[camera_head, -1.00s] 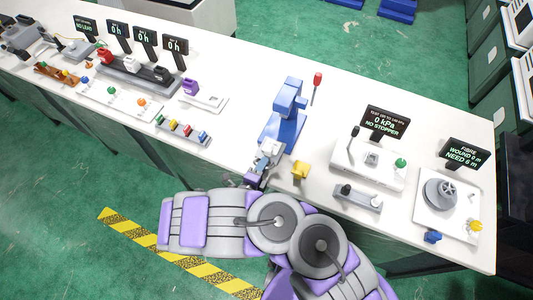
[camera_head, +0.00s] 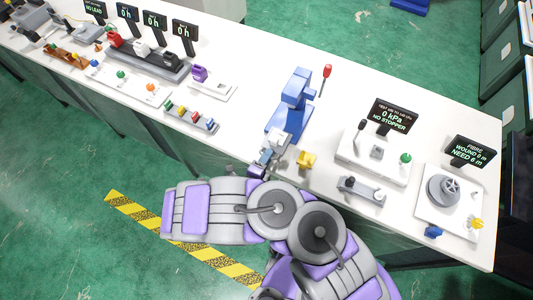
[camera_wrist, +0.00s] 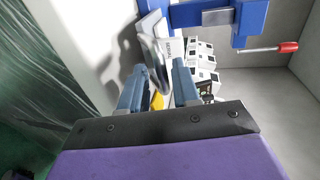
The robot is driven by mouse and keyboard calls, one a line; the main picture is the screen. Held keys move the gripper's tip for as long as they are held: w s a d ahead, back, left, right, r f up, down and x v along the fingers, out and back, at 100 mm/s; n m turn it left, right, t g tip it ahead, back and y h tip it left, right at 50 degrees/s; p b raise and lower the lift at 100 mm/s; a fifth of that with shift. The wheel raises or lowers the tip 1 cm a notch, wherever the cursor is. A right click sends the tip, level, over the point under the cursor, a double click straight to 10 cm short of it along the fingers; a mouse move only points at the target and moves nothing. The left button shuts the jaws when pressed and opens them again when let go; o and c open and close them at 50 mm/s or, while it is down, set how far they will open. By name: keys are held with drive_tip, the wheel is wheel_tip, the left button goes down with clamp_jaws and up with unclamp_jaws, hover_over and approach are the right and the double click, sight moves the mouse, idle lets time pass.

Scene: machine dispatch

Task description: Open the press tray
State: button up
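The blue press (camera_head: 288,112) stands on the bench, with a red-knobbed lever (camera_head: 326,72) behind it. In the wrist view its blue frame (camera_wrist: 225,16) is at the top right. The tray's grey loop handle (camera_wrist: 153,55) stands at the press front, in front of a pale lettered tray face (camera_wrist: 175,48). My gripper (camera_wrist: 158,72) has its two blue-grey fingers apart, on either side of the handle. I cannot tell whether either finger touches it. In the head view my gripper (camera_head: 268,160) is low at the press front; the tray is mostly hidden there.
A yellow block (camera_head: 306,159) sits just right of my gripper. Further right are the pressure station (camera_head: 375,150) and the winding station (camera_head: 450,195). Left are a white plate with a purple part (camera_head: 208,86) and a rack of coloured pieces (camera_head: 190,118).

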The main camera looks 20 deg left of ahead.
drive_tip(key=p+v, duration=1.1)
drive_tip(key=v, duration=0.5)
drive_tip(key=shift+a, duration=0.4)
drive_tip(key=shift+w+f, duration=0.1)
drive_tip(key=shift+w, duration=0.1)
